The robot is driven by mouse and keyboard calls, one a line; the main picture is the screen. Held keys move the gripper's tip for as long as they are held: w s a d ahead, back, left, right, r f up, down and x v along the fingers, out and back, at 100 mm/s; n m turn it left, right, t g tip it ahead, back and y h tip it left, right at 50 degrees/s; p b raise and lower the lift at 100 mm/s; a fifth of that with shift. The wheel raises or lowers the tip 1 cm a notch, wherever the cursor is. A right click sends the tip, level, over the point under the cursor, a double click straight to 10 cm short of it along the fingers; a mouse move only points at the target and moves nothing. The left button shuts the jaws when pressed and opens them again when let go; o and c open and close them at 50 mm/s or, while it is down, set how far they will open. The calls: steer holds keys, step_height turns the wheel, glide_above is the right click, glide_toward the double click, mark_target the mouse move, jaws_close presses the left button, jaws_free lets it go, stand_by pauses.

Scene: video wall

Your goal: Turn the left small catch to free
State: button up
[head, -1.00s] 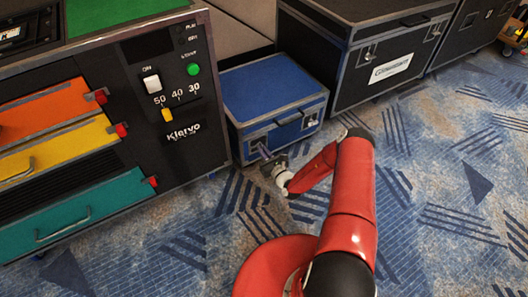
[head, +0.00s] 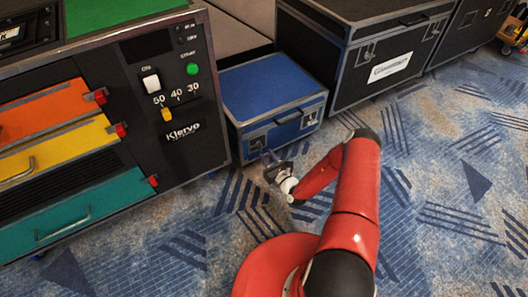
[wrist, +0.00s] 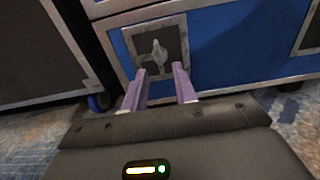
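A blue case (head: 265,85) with grey metal edges stands on the carpet, with two small catches on its front. The left small catch (head: 257,144) is a dark square plate; in the wrist view its grey turning piece (wrist: 158,53) stands roughly upright on the plate. My gripper (head: 270,157) is in front of and a little below this catch. In the wrist view my gripper (wrist: 160,70) has its two purple fingers apart with nothing between them. The turning piece shows just beyond the fingertips, apart from them. The right small catch (head: 309,121) is clear of my gripper.
A black console (head: 190,140) with coloured drawers stands close on the left of the blue case. A large black case (head: 365,65) stands at its right. Carpet (head: 440,210) is free in front and right.

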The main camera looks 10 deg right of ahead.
steer(key=shift+v, duration=2.15)
